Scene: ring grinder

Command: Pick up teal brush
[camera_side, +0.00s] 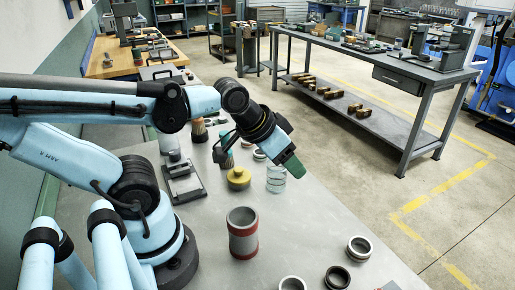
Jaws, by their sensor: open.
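A teal upright item (228,157), which looks like the teal brush, stands on the grey bench top (310,215) behind my wrist. It is partly hidden by my wrist and a cable, so its full shape cannot be told. My gripper (291,163) is in the air over the bench, to the right of the teal item and apart from it. It angles down to the right, with a green tip, and nothing shows held in it. The gap between the fingers is not clear from this side.
A yellow round pot (238,178) and a stack of clear rings (276,179) stand near my gripper. A grey and red cylinder (242,233) stands in front. Metal rings (359,248) lie front right. A tan brush (199,131) and a dark fixture (183,183) are left.

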